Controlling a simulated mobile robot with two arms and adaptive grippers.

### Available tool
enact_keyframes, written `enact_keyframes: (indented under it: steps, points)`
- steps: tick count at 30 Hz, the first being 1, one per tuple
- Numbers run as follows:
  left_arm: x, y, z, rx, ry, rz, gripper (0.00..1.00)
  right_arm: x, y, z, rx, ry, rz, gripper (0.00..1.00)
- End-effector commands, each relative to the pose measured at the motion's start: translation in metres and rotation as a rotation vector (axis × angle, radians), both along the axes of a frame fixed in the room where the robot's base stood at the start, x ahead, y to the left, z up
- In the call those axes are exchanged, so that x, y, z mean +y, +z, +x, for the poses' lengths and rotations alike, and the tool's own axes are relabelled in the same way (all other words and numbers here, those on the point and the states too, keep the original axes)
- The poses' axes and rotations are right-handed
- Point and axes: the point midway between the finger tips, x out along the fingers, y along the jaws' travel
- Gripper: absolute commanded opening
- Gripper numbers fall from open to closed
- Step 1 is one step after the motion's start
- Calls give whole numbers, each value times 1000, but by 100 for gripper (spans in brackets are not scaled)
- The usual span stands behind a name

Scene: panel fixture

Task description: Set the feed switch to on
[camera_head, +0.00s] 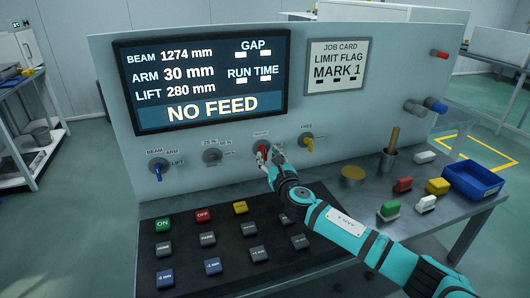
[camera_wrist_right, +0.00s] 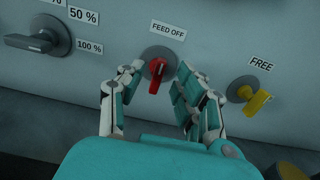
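The feed switch (camera_head: 262,148) is a red lever on a round grey base, on the front of the upright panel. In the right wrist view the red lever (camera_wrist_right: 156,74) points down, under a label (camera_wrist_right: 168,30) reading FEED OFF. My right gripper (camera_wrist_right: 159,83) has its fingers spread on both sides of the lever, with a gap showing on each side. In the head view the gripper (camera_head: 273,160) partly covers the switch. The display (camera_head: 205,83) reads NO FEED. My left gripper is not in view.
A yellow switch (camera_head: 307,142), labelled FREE in the wrist view, is right of the feed switch. A grey knob (camera_head: 212,155) and blue knob (camera_head: 157,168) are to its left. A button board (camera_head: 225,238) lies below; coloured blocks and a blue bin (camera_head: 472,180) are at right.

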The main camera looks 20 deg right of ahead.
Motion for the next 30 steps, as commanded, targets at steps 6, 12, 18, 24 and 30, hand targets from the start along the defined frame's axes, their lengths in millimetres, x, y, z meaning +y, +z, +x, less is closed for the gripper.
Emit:
enact_keyframes:
  steps: [6,12,18,24,30]
  points:
    - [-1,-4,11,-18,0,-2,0,1,0,30,0,-1,1,35]
    - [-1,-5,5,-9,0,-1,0,1,0,38,0,0,1,35]
    - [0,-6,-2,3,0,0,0,1,0,38,0,0,1,35]
    - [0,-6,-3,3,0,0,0,1,0,37,0,0,0,11]
    - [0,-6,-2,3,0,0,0,2,0,37,0,1,0,0]
